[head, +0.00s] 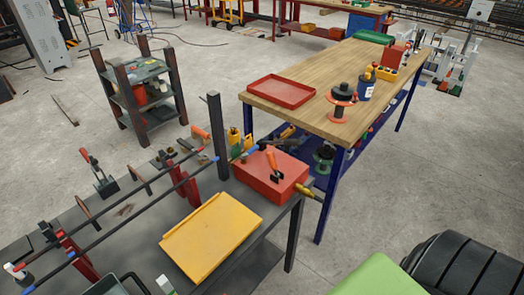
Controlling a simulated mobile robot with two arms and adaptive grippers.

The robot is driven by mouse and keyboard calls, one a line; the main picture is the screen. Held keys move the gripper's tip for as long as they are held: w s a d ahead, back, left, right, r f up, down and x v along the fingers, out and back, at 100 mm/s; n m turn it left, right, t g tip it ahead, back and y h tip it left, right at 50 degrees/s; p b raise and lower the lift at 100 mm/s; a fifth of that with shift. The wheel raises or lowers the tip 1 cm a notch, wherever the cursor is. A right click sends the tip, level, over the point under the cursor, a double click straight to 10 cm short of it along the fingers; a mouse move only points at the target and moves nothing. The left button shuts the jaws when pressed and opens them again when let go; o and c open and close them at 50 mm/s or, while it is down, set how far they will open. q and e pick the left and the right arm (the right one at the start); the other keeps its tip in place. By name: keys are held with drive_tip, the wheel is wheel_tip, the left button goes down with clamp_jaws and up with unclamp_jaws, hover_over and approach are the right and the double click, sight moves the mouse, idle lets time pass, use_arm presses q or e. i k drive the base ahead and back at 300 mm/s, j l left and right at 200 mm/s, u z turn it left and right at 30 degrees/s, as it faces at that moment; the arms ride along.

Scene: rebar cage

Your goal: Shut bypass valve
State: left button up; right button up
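No part is clearly recognisable as a bypass valve. A red box (262,186) stands on the dark workbench (130,222) at its far right end. A small orange-handled item (273,160) lies on top of the box; it is too small to tell whether it is a valve lever or a loose tool. A yellow-tipped rod (309,191) sticks out beside the box on the right. Neither of my grippers shows in the head view.
A yellow tray (211,238) lies on the workbench, left of which rods rest on red stands (185,185). A wooden-topped table (330,75) holds a red tray (281,92). A dark shelf cart (155,112) stands left. A black ridged object (465,268) fills the bottom right.

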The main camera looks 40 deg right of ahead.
sight(249, 152)
drive_tip(key=i+l+z, duration=0.1)
drive_tip(key=z, duration=0.9)
drive_tip(key=i+u, duration=0.2)
drive_tip(key=k+l, duration=0.05)
drive_tip(key=k, duration=0.1)
